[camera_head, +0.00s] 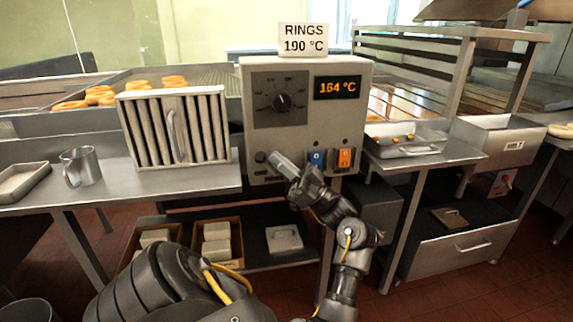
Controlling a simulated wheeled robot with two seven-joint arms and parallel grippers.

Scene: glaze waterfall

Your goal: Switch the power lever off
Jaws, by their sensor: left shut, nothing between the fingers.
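A grey control box (350,118) stands in the middle, with a dial (281,102) and an orange display reading 164 °C (338,87). Low on its front are a blue switch marked O (316,159) and an orange switch marked I (345,159). My left gripper (276,160) is shut and empty, in front of the box's lower left, by a dark round knob (260,157). My right gripper is not in view.
A sign reading RINGS 190 °C (303,39) tops the box. A slatted metal rack (174,128) and a metal mug (81,167) stand on the left counter. Fried rings (99,94) lie behind. A steel tray (405,139) is to the right.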

